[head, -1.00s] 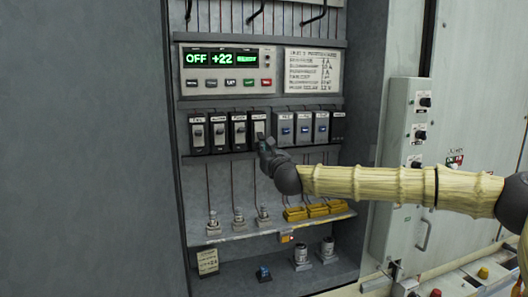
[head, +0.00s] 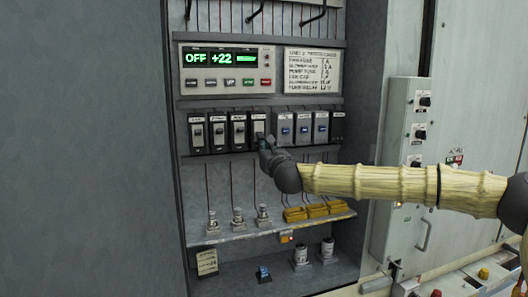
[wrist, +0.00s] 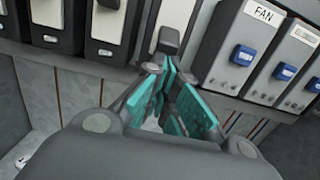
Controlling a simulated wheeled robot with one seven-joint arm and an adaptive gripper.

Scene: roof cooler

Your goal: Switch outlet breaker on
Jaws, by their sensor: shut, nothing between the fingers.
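A row of black breakers with pale faces runs along the cabinet's middle shelf. The rightmost of these, the fourth breaker (head: 259,124), is directly above my gripper (head: 265,144). Its label is too small to read surely, so I cannot confirm it is the outlet breaker. In the wrist view its dark lever (wrist: 169,40) sticks out just beyond the tips of my gripper (wrist: 168,72). The teal-padded fingers are shut with nothing between them, close under the lever; I cannot tell whether they touch it.
Grey breakers with blue switches stand right of it, one labelled FAN (wrist: 235,50). A display panel (head: 228,70) above reads OFF +22. Below are a shelf with yellow blocks (head: 317,210) and several upright metal parts. A grey control box (head: 405,150) stands at right.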

